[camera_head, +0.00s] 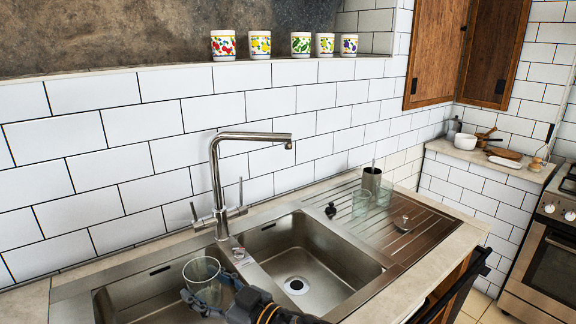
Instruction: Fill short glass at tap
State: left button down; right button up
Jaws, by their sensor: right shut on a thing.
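A short clear glass (203,274) is upright over the left basin, left of the tap's base. My right gripper (213,292) comes in from the lower right and is shut on the glass near its lower part. I see no liquid in the glass. The steel tap (216,172) stands behind the sink between the basins. Its spout end (289,146) points down over the right basin, to the right of and well above the glass. No water stream shows from the spout. My left gripper is not in view.
The steel sink has a left basin (122,303) and a right basin (335,265) with a drain. Two glasses (361,203), a dark metal cup (372,180) and small black stoppers stand on the drainboard (425,217). Several patterned cups line the ledge. A stove (545,255) is far right.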

jog(key=w+d+r+m+t+h+p, duration=0.1)
jog(key=w+d+r+m+t+h, duration=0.1)
jog(key=w+d+r, duration=0.45)
jog(key=w+d+r+m+t+h, duration=0.1)
jog(key=w+d+r, duration=0.3)
jog(key=w+d, duration=0.5)
jog(key=w+d+r+m+t+h+p, duration=0.1)
jog(key=w+d+r+m+t+h, duration=0.1)
jog(key=w+d+r, duration=0.45)
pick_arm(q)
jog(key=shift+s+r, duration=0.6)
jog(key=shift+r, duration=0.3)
pick_arm(e)
notch_tip(320, 180, down, 7)
jog(key=w, duration=0.2)
jog(key=shift+w, duration=0.3)
